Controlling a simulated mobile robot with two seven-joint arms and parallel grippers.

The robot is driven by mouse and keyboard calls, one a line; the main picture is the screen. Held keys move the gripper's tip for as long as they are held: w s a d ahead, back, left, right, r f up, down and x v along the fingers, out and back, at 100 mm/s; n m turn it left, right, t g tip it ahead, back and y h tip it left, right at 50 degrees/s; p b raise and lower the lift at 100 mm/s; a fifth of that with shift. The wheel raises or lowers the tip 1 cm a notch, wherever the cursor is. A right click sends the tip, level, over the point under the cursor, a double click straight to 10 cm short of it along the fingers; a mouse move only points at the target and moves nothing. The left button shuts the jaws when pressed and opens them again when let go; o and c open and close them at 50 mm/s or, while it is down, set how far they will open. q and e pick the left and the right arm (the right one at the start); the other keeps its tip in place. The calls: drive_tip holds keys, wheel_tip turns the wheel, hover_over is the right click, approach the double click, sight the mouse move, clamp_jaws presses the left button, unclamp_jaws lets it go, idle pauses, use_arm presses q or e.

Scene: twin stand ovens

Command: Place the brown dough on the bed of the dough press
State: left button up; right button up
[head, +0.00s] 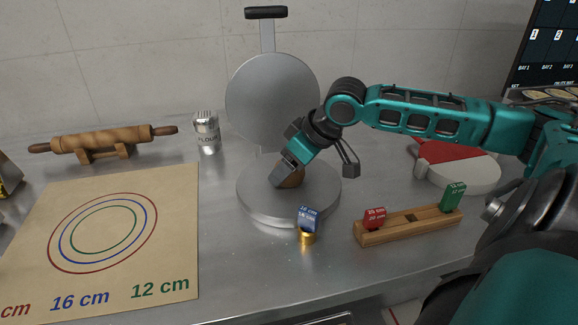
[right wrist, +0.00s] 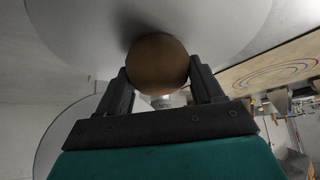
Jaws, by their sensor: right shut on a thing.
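The brown dough (head: 293,179) is a round ball at the middle of the dough press's round grey bed (head: 255,207). The press's upper plate (head: 270,95) stands raised and upright behind it. My right gripper (head: 284,176) reaches down over the bed from the right and is shut on the dough. In the right wrist view the dough (right wrist: 157,65) sits between both fingers, with its shadow close by on the grey disc. I cannot tell for certain whether the dough touches the bed. My left gripper is not in view.
A blue 16 cm tag (head: 308,216) on a brass piece is at the bed's front edge. A wooden rack (head: 400,228) with red and green tags stands right. A flour shaker (head: 207,131), rolling pin (head: 105,139) and ring-marked mat (head: 180,190) are left.

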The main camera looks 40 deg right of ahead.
drive_tip(key=o, duration=0.8)
drive_tip(key=shift+r, duration=0.1)
drive_tip(key=shift+s+d+r+p, duration=0.3)
drive_tip(key=shift+s+r, duration=0.05)
drive_tip(key=shift+r, duration=0.15)
drive_tip(key=shift+s+r, duration=0.3)
drive_tip(key=shift+r, duration=0.15)
drive_tip(key=p+v, duration=0.5)
drive_tip(key=v, duration=0.4)
drive_tip(key=shift+s+r, duration=0.1)
drive_tip(key=shift+r, duration=0.2)
